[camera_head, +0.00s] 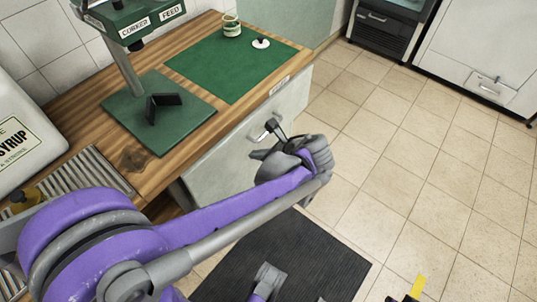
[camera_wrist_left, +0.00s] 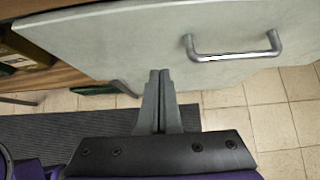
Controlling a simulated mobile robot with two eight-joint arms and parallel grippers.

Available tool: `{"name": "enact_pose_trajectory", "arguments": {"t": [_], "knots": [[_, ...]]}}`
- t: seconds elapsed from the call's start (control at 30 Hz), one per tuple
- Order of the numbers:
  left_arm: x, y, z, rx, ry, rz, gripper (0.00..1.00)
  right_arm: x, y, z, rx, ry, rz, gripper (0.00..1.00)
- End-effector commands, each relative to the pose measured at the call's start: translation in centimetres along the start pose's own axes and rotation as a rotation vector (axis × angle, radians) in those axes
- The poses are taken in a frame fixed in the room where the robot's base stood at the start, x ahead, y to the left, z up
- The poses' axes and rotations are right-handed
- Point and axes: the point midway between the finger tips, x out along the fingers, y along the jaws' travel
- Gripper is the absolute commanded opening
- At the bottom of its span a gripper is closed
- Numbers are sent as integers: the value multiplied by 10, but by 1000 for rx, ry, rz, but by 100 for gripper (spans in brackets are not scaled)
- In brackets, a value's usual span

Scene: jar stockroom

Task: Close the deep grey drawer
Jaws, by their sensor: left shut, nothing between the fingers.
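The grey drawer front (camera_head: 232,143) is below the edge of the wooden counter in the head view. In the left wrist view the pale grey front (camera_wrist_left: 130,38) fills the top, with a metal bar handle (camera_wrist_left: 235,56) at its right. How far the drawer stands out is hard to tell. My left gripper (camera_head: 271,124) is at the drawer front, close to the handle. In the left wrist view its fingers (camera_wrist_left: 160,73) are shut and empty, pointing at the front's lower part, left of the handle and not around it.
The wooden counter (camera_head: 95,95) holds a green stand (camera_head: 160,105), a green mat (camera_head: 225,65), a small cup (camera_head: 231,26) and a white syrup container (camera_head: 25,140). A dark ribbed mat (camera_head: 315,255) lies on the floor.

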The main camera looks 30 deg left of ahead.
Motion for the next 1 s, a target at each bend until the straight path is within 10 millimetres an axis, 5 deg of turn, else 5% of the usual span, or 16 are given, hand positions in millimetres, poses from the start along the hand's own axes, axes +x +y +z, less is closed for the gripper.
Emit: {"name": "enact_pose_trajectory", "arguments": {"t": [0.23, 0.8, 1.0], "knots": [[35, 0, 18, -3, -1, 1, 0, 11, 0, 3, 0, -3, 0, 0], [45, 0, 29, -2, 0, 0, 0, 13, 0, 3, 0, -3, 0, 0], [68, 0, 51, -6, 0, 3, 0, 9, 0, 2, 0, -2, 0, 0]]}}
